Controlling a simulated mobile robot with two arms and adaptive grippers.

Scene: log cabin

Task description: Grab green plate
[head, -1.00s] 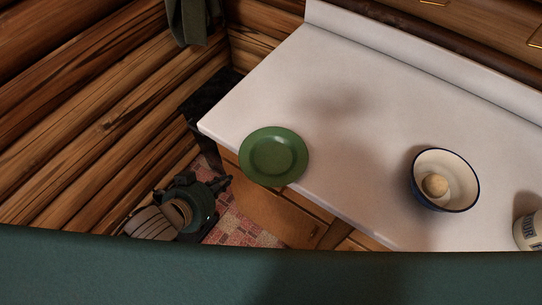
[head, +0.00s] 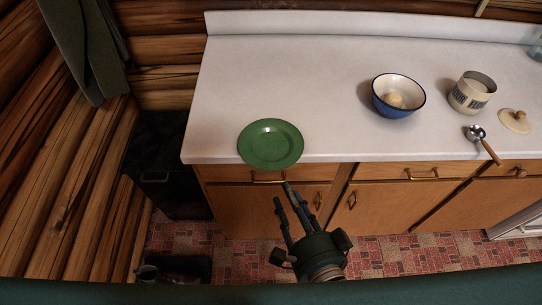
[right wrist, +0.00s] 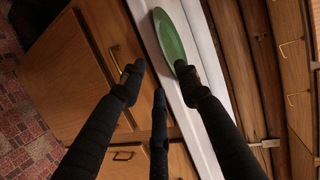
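The green plate (head: 270,144) lies at the front left edge of the white counter, slightly overhanging it. In the right wrist view the plate (right wrist: 169,38) shows as a green edge ahead, between the fingertips. My right gripper (head: 294,192) is in front of the counter, just below and in front of the plate in the head view. In the right wrist view my right gripper (right wrist: 160,78) has its dark fingers spread apart with nothing between them. One fingertip overlaps the plate's rim in that view; I cannot tell whether they touch. My left gripper is not in view.
The counter (head: 290,70) is bare behind the plate. A blue-and-white bowl (head: 398,106) holding a round item, a jar (head: 469,94), a spoon (head: 481,142) and a lid (head: 515,121) are to the right. Wooden cabinets (head: 240,205) with handles stand below. A dark box (head: 160,165) stands left.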

